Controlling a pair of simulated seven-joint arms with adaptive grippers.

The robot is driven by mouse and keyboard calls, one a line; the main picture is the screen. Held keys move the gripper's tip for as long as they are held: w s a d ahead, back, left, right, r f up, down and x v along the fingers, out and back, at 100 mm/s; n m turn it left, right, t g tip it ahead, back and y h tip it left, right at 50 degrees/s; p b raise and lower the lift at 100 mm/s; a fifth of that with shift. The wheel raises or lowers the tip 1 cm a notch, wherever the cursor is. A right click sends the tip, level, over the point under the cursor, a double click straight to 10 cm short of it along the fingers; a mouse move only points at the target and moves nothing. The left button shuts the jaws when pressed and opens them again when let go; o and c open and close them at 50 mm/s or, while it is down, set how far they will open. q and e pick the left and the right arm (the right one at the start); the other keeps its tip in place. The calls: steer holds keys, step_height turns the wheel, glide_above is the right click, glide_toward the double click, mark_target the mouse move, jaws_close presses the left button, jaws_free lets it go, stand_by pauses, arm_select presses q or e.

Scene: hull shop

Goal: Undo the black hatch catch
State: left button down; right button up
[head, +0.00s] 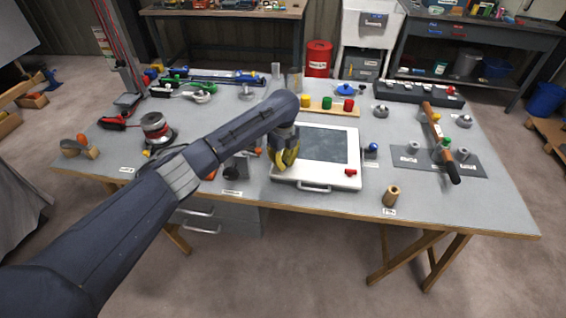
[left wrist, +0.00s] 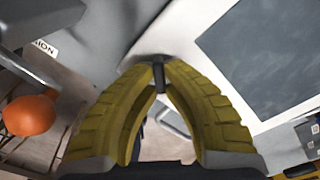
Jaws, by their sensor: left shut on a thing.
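The hatch is a white frame (head: 345,183) with a dark panel (head: 325,143), lying near the middle of the bench. My left gripper (head: 285,163), with yellow ribbed fingers, is at its left edge. In the left wrist view the fingertips (left wrist: 158,78) are shut on the black catch (left wrist: 148,59), a small dark piece at the edge of the white frame. The fingers hide part of the catch, and I cannot tell how far it is turned. In the head view the gripper hides it. My right gripper is not in view.
A red catch (head: 350,172) sits at the hatch's front right corner, with a handle (head: 315,188) along the front. A blue knob (head: 371,148) and a wooden cylinder (head: 391,196) stand to the right.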

mark_target(284, 162)
arm_select(q)
steer(key=n, duration=0.4)
steer(key=shift+w, duration=0.1)
steer(key=shift+n, duration=2.1)
steer(key=c, duration=1.5)
jaws_free()
steer(key=shift+r, duration=0.1)
step_height(284, 162, up, 12)
steer(key=shift+f, duration=0.1)
